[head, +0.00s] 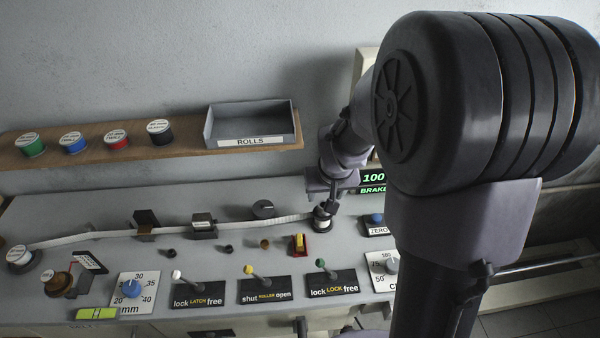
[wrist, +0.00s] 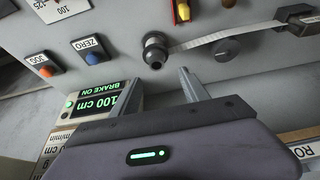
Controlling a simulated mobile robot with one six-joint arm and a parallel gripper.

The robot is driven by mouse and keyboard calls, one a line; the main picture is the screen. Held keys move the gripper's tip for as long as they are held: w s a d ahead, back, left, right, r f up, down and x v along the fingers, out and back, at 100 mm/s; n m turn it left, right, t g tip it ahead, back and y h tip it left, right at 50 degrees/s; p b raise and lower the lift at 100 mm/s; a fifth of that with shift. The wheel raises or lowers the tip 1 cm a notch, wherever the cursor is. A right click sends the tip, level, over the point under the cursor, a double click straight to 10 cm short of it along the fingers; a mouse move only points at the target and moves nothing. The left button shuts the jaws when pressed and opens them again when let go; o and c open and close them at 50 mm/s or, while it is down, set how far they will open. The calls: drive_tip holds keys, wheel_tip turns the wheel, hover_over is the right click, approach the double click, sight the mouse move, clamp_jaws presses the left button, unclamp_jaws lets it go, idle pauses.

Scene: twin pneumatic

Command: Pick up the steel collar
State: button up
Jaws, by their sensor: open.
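A grey, ring-like piece with a dark hole, which appears to be the steel collar (wrist: 155,57), sits on the take-up post at the right end of the white tape. In the head view this post (head: 323,222) stands under my gripper (head: 325,202), and the fingers partly hide its top. In the wrist view my gripper (wrist: 158,88) is open and empty. Its two fingers point toward the post, with the collar ahead of the gap between them. I cannot tell from these views whether a finger touches it.
The white tape (head: 100,235) runs left across the panel past small dark blocks. A red and yellow switch (head: 299,245) and a ZERO button (head: 377,222) flank the post. Lever switches (head: 333,280) stand in front. A ROLLS tray (head: 250,125) sits on the shelf behind.

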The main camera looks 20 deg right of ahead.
drive_tip(key=x, duration=0.3)
drive_tip(key=b+x, duration=0.1)
drive_tip(key=x, duration=0.2)
drive_tip(key=b+x, duration=0.1)
drive_tip(key=x, duration=0.2)
drive_tip(key=shift+s+d, duration=0.1)
drive_tip(key=shift+d, duration=0.3)
drive_tip(key=shift+r, duration=0.1)
drive_tip(key=shift+c, duration=0.4)
clamp_jaws()
